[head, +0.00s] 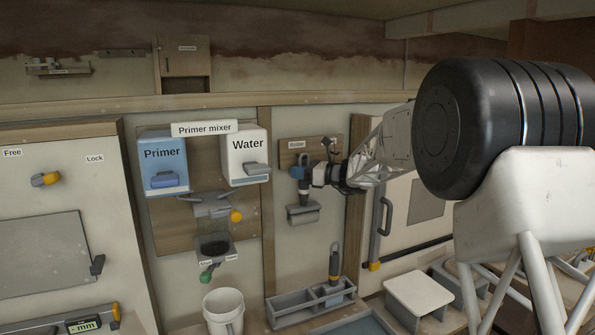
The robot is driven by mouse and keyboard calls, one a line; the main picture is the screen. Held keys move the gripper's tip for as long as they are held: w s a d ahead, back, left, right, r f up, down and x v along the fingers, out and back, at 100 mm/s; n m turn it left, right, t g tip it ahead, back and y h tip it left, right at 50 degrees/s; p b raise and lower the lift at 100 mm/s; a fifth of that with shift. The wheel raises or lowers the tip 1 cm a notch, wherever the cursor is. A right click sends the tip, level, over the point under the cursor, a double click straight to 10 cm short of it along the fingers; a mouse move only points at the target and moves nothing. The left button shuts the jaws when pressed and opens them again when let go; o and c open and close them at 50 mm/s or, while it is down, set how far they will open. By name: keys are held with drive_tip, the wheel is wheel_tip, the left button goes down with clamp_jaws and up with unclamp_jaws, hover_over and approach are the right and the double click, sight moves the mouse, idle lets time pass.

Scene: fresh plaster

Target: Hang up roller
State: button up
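The roller (303,213) hangs head down, upright, in front of a small wooden board (290,160) labelled "Roller" on the back wall. Its handle has blue and dark parts. My gripper (298,173) reaches in from the right and appears shut on the handle. The fingers and the handle overlap at this size. Whether the handle's top touches a hook on the board is hidden behind the gripper and too small to tell.
A primer mixer with a blue Primer tank (162,165) and a white Water tank (245,150) is left of the roller. Below stand a white bucket (223,305) and a grey tool caddy (290,308) holding an upright tool. A white stool (417,293) is at right.

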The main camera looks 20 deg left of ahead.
drive_tip(key=shift+o, duration=0.4)
drive_tip(key=d, duration=0.7)
drive_tip(key=shift+d, duration=0.15)
drive_tip(key=shift+r, duration=0.15)
drive_tip(key=shift+s, duration=0.1)
drive_tip(key=s+d+f+n+h, duration=0.1)
drive_tip(key=s+d+n+h, duration=0.8)
drive_tip(key=s+d, duration=1.65)
drive_tip(key=s+d+f+n+t+h, duration=0.1)
drive_tip(key=s+d+f+n+h, duration=0.2)
drive_tip(key=s+d, duration=0.4)
drive_tip(key=s+d+f+n+h, duration=0.3)
drive_tip(key=s+d, duration=0.3)
drive_tip(key=s, duration=0.7)
drive_tip(key=s+d+f+n+t+h, duration=0.1)
drive_tip(key=s+d+f+n+h, duration=0.1)
drive_tip(key=s+d, duration=0.5)
drive_tip(key=s+f+h, duration=0.1)
drive_tip(key=s+f, duration=0.1)
drive_tip(key=s, duration=0.1)
drive_tip(key=shift+d+f+n+t, duration=0.3)
drive_tip(key=shift+f+n, duration=0.1)
